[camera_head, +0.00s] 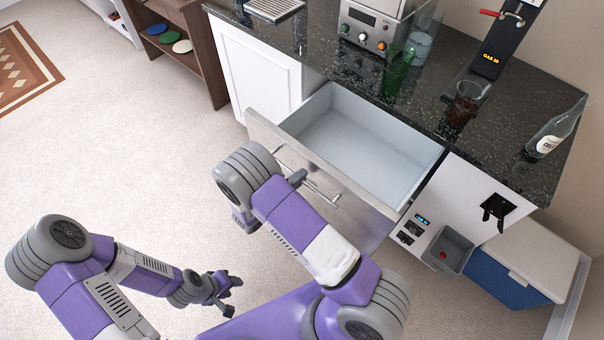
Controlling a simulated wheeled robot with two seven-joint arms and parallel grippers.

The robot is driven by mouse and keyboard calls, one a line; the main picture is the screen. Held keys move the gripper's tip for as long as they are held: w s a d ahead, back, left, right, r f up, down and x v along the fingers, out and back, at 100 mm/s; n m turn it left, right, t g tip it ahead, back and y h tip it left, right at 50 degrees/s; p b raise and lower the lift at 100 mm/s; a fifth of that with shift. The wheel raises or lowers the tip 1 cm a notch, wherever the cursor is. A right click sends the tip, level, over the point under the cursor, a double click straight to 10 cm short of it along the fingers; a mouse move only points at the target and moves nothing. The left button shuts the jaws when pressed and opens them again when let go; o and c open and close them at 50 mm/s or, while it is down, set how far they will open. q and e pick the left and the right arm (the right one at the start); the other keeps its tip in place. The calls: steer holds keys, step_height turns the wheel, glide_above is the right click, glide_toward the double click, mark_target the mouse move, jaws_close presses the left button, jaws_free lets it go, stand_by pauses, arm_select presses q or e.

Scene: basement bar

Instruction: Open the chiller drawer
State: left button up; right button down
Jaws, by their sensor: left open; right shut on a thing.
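The chiller drawer (362,146) stands pulled out from the counter front, its empty light-grey inside visible from above. Its steel front (350,190) carries a bar handle (322,194), partly hidden behind my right arm. My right gripper (298,178) is at the handle and shut on it, mostly covered by its own wrist. My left gripper (230,295) is open and empty, low over the floor, to the left of and apart from the drawer.
The dark counter top (330,65) holds an appliance (376,28), a green glass (398,72), a dark red glass (464,103) and a bottle (553,135). A grey bin (447,250) and a blue cooler (500,278) stand at right. The carpet at left is clear.

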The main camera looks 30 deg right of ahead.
steer(key=c, duration=1.2)
jaws_free()
steer(key=p+v, duration=0.1)
steer(key=v, duration=0.6)
steer(key=shift+s+a, duration=0.15)
steer(key=shift+a, duration=0.1)
